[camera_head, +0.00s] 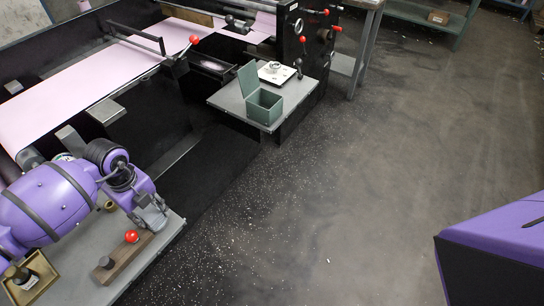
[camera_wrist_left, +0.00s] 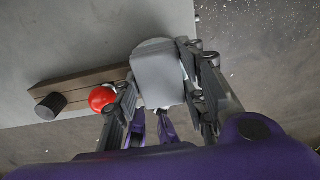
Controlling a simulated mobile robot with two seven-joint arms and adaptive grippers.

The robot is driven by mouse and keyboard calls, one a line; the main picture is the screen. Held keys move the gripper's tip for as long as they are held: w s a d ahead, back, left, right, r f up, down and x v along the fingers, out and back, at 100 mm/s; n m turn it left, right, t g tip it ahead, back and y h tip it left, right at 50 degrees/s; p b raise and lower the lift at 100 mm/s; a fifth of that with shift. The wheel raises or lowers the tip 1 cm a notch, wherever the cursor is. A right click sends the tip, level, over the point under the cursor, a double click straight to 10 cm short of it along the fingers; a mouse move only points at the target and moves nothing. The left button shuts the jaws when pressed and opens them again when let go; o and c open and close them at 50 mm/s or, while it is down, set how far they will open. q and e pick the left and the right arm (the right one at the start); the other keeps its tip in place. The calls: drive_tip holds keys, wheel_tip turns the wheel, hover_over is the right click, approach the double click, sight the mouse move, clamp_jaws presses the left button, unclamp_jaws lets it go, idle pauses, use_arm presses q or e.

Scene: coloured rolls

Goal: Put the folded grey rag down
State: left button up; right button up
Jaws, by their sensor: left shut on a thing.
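My left gripper (camera_head: 152,218) is over the grey table (camera_head: 168,238) at the lower left of the head view. In the left wrist view its fingers (camera_wrist_left: 162,100) are shut on the folded grey rag (camera_wrist_left: 158,76), a smooth light-grey piece with a rounded far end. The rag overlaps the table's edge in that view; I cannot tell whether it touches the table. In the head view the rag is hard to tell from the grey fingers. My right gripper is not in view.
Beside the gripper lies a brown bar (camera_head: 128,257) with a red ball (camera_head: 131,236) and a dark knob (camera_head: 105,262). A brass tray (camera_head: 45,265) stands at the lower left. A green box (camera_head: 264,106) sits on a farther shelf.

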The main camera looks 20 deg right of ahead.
use_arm(q)
drive_tip(key=shift+f, duration=0.15)
drive_tip(key=o, duration=1)
